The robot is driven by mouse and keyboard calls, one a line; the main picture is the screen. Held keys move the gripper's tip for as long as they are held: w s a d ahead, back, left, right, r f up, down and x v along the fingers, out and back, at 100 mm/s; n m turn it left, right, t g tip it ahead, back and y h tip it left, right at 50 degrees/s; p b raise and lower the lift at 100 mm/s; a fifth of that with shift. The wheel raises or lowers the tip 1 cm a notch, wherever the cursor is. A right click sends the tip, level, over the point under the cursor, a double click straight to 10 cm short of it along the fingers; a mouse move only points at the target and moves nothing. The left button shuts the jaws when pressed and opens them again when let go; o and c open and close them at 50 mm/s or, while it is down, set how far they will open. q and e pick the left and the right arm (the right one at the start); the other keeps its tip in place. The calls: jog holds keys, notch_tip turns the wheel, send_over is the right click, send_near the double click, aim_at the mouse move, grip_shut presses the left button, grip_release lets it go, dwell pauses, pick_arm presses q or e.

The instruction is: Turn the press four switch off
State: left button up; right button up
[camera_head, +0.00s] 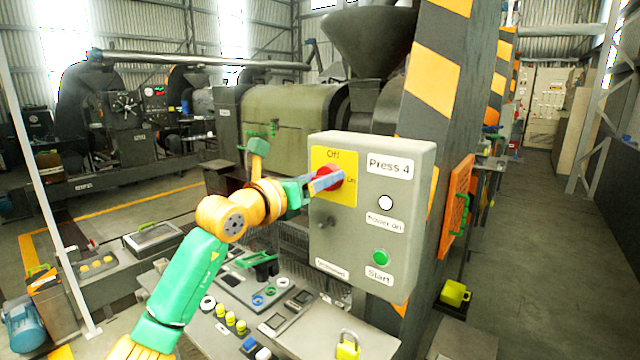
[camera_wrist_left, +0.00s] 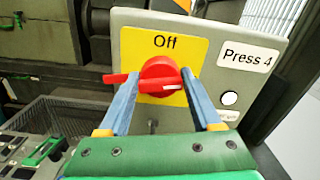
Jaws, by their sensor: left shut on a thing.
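The press four switch is a red rotary knob (camera_head: 331,178) on a yellow plate (camera_head: 347,160) on the grey Press 4 box (camera_head: 375,260). The plate reads "Off" above the knob and "On" to its right. In the left wrist view the knob (camera_wrist_left: 158,72) has its bar lying about level, with a white mark at its right end. My left gripper (camera_head: 322,182) is at the knob, its two blue-grey fingers on either side of it, shut on it. The fingers hide part of the "On" side in the wrist view. My right gripper is out of view.
The box also carries a white lamp (camera_head: 385,203), a green Start button (camera_head: 380,257) and a small dark keyhole or knob (camera_head: 326,222). A sloped control panel (camera_head: 236,300) with several buttons lies below. A striped post (camera_head: 437,75) stands behind. An open aisle (camera_head: 560,250) runs at right.

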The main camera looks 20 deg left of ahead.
pick_arm(q)
jog(key=n+b, duration=0.1)
jog(key=n, duration=0.2)
jog(key=shift+a+n, duration=0.1)
jog(key=shift+n, duration=0.3)
jog(key=n+b, duration=0.1)
jog(key=n, duration=0.2)
jog(key=shift+n, duration=0.3)
jog(key=shift+a+f+n+b, duration=0.1)
jog(key=shift+n+b, duration=0.15)
jog(key=shift+n, duration=1.7)
jog(key=shift+a+f+n+b, duration=0.1)
jog(key=shift+n+b, duration=0.1)
jog(key=shift+n, duration=1.75)
jog(key=o, duration=1.2)
jog(key=shift+w, duration=0.1)
jog(key=shift+o, duration=0.8)
jog(key=shift+d, duration=0.1)
jog(key=shift+f, duration=0.1)
